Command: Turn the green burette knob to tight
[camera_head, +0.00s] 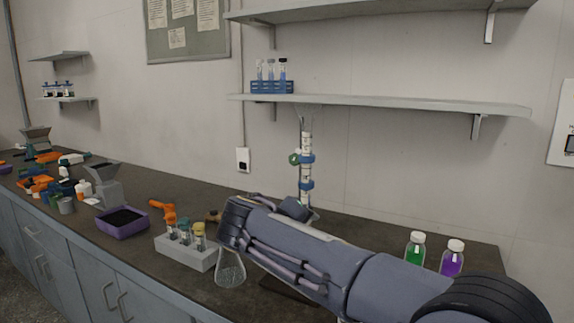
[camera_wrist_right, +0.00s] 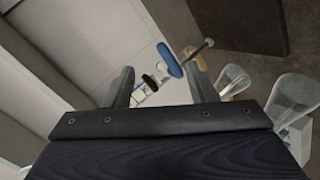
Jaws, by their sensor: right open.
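The burette (camera_head: 306,145) stands upright against the wall behind my right arm, held by blue clamps (camera_head: 306,184). The green knob (camera_head: 294,158) sticks out on its left side. My right arm reaches in from the right in front of the burette's foot, hiding its lower part; its fingers cannot be made out in the head view. In the right wrist view my right gripper (camera_wrist_right: 160,68) is open, its two fingers apart with nothing gripped. Beyond the fingers show a blue clamp part (camera_wrist_right: 169,60) and a small dark oval piece; I cannot tell if that is the knob. My left gripper is out of view.
A conical flask (camera_head: 230,268) and a grey rack (camera_head: 187,250) with vials stand just left of my arm. A purple tray (camera_head: 122,222) is farther left. Green (camera_head: 414,249) and purple (camera_head: 452,258) bottles stand at right. A shelf (camera_head: 380,103) hangs above.

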